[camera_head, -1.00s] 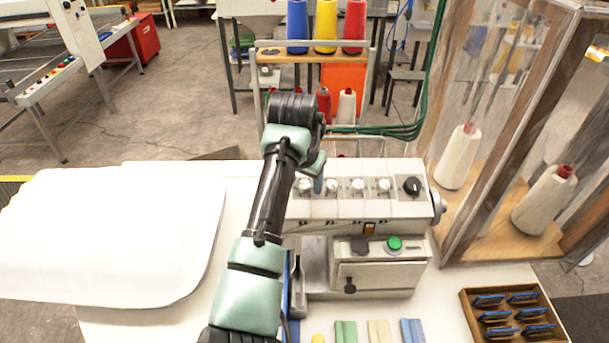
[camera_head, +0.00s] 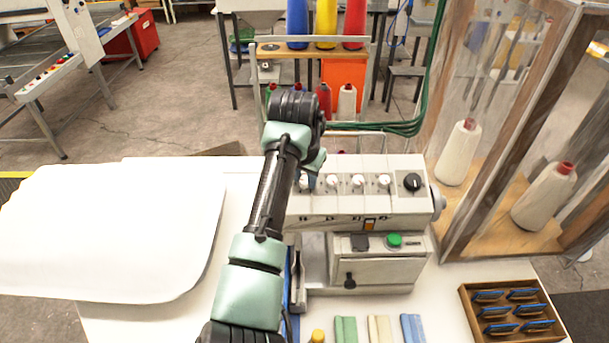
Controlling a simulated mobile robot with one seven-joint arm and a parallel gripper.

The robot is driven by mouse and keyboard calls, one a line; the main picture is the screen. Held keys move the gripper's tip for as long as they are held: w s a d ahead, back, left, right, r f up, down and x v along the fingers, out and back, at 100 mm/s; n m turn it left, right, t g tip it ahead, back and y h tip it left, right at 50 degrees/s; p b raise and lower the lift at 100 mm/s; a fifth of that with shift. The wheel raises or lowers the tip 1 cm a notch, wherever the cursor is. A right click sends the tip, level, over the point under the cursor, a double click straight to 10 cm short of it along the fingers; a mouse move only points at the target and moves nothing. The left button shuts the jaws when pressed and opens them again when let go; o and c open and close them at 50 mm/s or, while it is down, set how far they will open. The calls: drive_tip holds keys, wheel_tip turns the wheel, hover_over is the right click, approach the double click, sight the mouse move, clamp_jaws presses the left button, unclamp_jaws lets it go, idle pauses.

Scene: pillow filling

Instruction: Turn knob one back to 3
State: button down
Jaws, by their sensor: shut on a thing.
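The sewing machine (camera_head: 345,208) has a row of white knobs on its upper face and a larger black knob (camera_head: 412,182) at the right end. Knob one, the leftmost white knob (camera_head: 304,184), is partly hidden by my arm and gripper. My gripper (camera_head: 309,182) reaches down at this knob from above and is shut on it. The fingertips are small and mostly covered by the wrist. The other white knobs (camera_head: 358,181) stand free to the right. The dial numbers are too small to read.
A green button (camera_head: 394,240) and a dark button (camera_head: 360,243) sit on the lower housing. A white pillow (camera_head: 110,230) covers the table's left. A wooden tray (camera_head: 466,318) lies at front right. A cabinet with thread cones (camera_head: 459,152) stands close on the right.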

drive_tip(key=n+p, duration=0.2)
drive_tip(key=n, duration=0.4)
drive_tip(key=shift+d+r, duration=0.1)
drive_tip(key=n+p, duration=0.1)
drive_tip(key=n, duration=0.4)
drive_tip(key=shift+n+y, duration=0.3)
drive_tip(key=shift+y, duration=0.1)
drive_tip(key=n, duration=0.6)
drive_tip(key=shift+y, duration=0.3)
drive_tip(key=n, duration=0.6)
drive_tip(key=shift+n, duration=0.3)
drive_tip(key=c, duration=0.7)
unclamp_jaws()
drive_tip(key=shift+o, duration=0.2)
